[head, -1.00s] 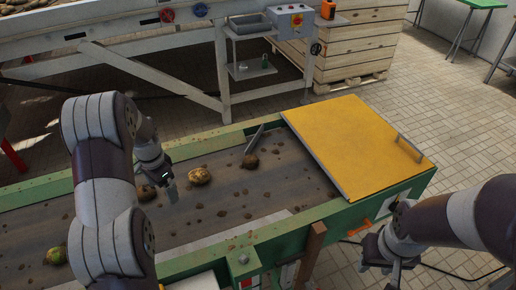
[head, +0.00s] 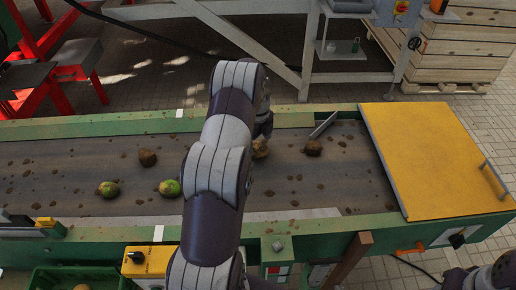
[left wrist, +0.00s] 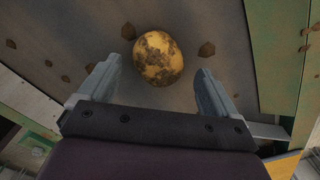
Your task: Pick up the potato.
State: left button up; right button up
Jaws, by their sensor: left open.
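A yellow potato with brown dirt patches (left wrist: 157,58) lies on the dark belt, between and just beyond the tips of my open left gripper (left wrist: 160,82) in the left wrist view. The jaws are empty. In the head view the same potato (head: 261,148) is partly hidden by my left arm, and my left gripper (head: 264,125) is mostly hidden behind that arm, close to the potato. My right gripper (head: 456,279) is only partly in view at the bottom right, away from the belt; its jaws cannot be made out.
Two greenish potatoes (head: 108,189) (head: 169,188) and brown lumps (head: 148,157) (head: 313,147) lie on the belt (head: 60,160) among small clods. Green side rails edge it. A yellow cover (head: 425,155) closes its right end. A green crate (head: 50,278) stands at the lower left.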

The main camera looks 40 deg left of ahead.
pick_arm(q)
jog(key=shift+s+a+f, duration=0.15)
jog(key=shift+s+f, duration=0.05)
jog(key=shift+f, duration=0.85)
jog(key=shift+w+f, duration=0.25)
jog(key=shift+w, duration=0.05)
jog(key=shift+s+r, duration=0.1)
jog(key=shift+s, duration=0.05)
jog(key=c, duration=1.2)
jog(key=shift+o, duration=0.2)
